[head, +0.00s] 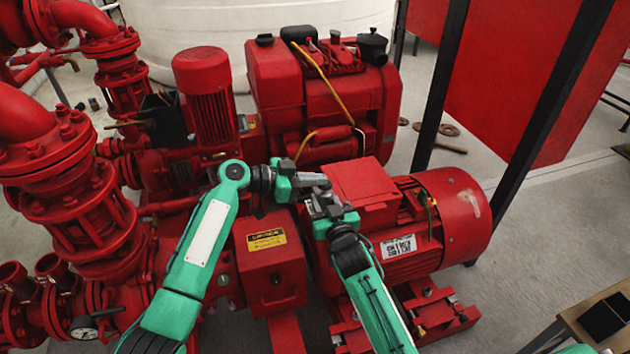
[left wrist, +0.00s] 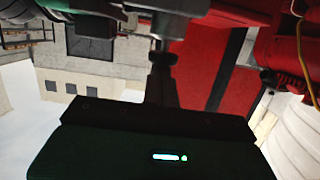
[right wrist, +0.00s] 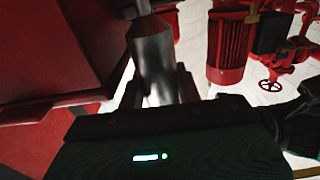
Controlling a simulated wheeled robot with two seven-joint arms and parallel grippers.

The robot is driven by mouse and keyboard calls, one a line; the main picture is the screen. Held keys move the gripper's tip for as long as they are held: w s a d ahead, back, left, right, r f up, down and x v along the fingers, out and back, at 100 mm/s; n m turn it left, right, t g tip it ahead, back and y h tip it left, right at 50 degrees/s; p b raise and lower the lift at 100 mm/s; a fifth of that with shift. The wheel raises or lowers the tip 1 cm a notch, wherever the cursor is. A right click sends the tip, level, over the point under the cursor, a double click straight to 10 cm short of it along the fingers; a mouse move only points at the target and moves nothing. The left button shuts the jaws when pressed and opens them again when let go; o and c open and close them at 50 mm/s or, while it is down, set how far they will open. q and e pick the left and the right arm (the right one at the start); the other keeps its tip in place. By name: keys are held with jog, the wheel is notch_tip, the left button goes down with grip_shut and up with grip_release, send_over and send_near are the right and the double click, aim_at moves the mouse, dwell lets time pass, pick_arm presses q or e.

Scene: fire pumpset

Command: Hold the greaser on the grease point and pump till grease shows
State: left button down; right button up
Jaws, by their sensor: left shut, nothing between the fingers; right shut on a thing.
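The greaser (right wrist: 152,55) is a grey metal cylinder between the fingers of my right gripper (right wrist: 158,92), which is shut on it. In the head view my right gripper (head: 325,203) is over the middle of the red pumpset, beside the red motor. My left gripper (head: 304,184) is close to it, coming from the left; its fingers (left wrist: 161,70) are shut together and empty. A grey metal part (left wrist: 165,24), which looks like part of the greaser, is just beyond these fingertips; I cannot tell if they touch. The grease point and any grease cannot be made out; the grippers cover this spot.
The red motor (head: 450,215) is right of the grippers, with its red terminal box (head: 362,184) close by. A red control box (head: 269,262) with a yellow label is below. The red engine (head: 320,95) stands behind. Red pipework (head: 75,200) fills the left.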

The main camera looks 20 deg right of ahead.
jog(key=shift+f, duration=0.1)
pick_arm(q)
jog(key=a+r, duration=0.5)
jog(key=a, duration=0.4)
jog(key=shift+s+a+r, duration=0.15)
jog(key=shift+a+r, duration=0.15)
jog(key=shift+a, duration=0.05)
dwell(0.3)
pick_arm(e)
jog(key=o, duration=1.3)
jog(key=shift+c, duration=0.2)
jog(key=s, duration=1.2)
jog(key=shift+d, duration=0.15)
